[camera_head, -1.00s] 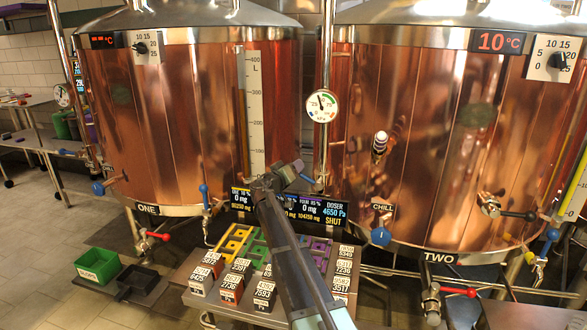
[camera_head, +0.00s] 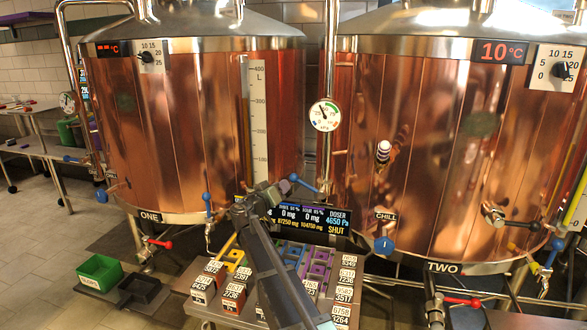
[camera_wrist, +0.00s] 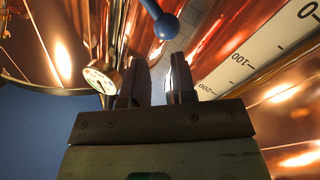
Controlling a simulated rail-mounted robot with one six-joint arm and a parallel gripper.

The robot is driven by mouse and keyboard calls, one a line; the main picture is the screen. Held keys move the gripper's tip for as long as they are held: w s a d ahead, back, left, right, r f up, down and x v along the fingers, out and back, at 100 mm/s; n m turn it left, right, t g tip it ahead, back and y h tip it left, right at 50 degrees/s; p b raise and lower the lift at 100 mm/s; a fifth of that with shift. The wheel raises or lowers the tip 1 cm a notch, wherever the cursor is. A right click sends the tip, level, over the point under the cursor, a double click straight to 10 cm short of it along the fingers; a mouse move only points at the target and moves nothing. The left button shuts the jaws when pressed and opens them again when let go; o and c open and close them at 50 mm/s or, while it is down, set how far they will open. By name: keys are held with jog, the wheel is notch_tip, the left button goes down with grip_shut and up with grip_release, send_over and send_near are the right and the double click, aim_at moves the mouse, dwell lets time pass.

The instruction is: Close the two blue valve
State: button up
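A blue ball-ended valve lever (camera_head: 304,184) shows beside my gripper (camera_head: 262,196) between the two copper tanks. In the wrist view its blue ball (camera_wrist: 166,27) is beyond the fingertips, apart from them. My gripper (camera_wrist: 160,75) has its two fingers apart with nothing between them. Another blue-handled valve (camera_head: 207,205) stands under tank ONE, its handle pointing up. More blue handles show at the far left (camera_head: 101,196) and at the right of tank TWO (camera_head: 556,244). A round blue knob (camera_head: 384,245) sits under the CHILL sign. Which two are meant cannot be told.
A pressure gauge (camera_head: 325,115) hangs on the pipe between the tanks and shows in the wrist view (camera_wrist: 101,78). A table with labelled blocks (camera_head: 233,283) stands below my arm. Red-handled valves (camera_head: 160,244) are low down.

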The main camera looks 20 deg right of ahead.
jog(key=shift+m+g, duration=0.7)
jog(key=shift+g, duration=0.1)
jog(key=d+r+p, duration=0.2)
jog(key=r+p, duration=0.1)
jog(key=s+d+r+p, duration=0.1)
jog(key=d+r+p, duration=0.1)
jog(key=r+p, duration=0.1)
jog(key=d+r+p, duration=0.2)
jog(key=r+p, duration=0.1)
jog(key=r, duration=0.1)
jog(key=shift+s+d+r, duration=0.25)
jog(key=shift+s+d, duration=0.15)
grip_shut()
jog(key=s+d+r+m+g+y+p, duration=0.5)
jog(key=d+p, duration=0.4)
jog(key=p, duration=0.7)
jog(key=n+t+y+p, duration=0.2)
jog(key=t+y+p, duration=0.1)
jog(key=y, duration=0.7)
send_near(307, 185)
jog(key=w+a+f+b, duration=0.1)
jog(key=w+f+b, duration=0.2)
jog(key=b, duration=0.7)
jog(key=shift+w+a+f+b, duration=0.2)
jog(key=shift+w+f+b, duration=0.15)
jog(key=shift+w, duration=0.8)
